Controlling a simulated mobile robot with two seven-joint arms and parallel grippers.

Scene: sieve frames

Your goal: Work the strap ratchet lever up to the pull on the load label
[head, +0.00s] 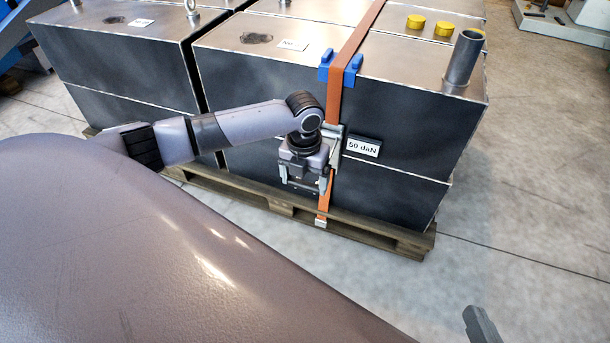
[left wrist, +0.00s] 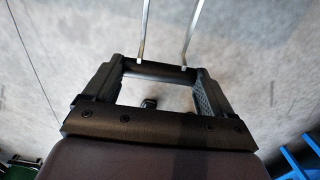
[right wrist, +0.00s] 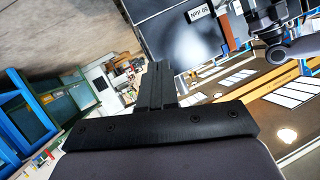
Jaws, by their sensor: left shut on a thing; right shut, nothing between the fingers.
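An orange strap (head: 352,62) runs over a dark metal block and down its front face. The strap's grey metal ratchet (head: 334,143) sits on that face, beside a white load label (head: 363,147) reading "50 daN", which also shows in the right wrist view (right wrist: 203,14). My left gripper (head: 306,184) is at the ratchet, partly covering it. In the left wrist view my left gripper (left wrist: 157,92) is shut on the dark crossbar of the ratchet lever (left wrist: 160,73), whose two metal side arms run upward. My right gripper (right wrist: 158,82) is shut and empty, away from the block.
Blue edge protectors (head: 352,72) sit under the strap at the block's top edge. The blocks stand on a wooden pallet (head: 382,237). A pipe stub (head: 463,60) and yellow caps (head: 443,29) are on top.

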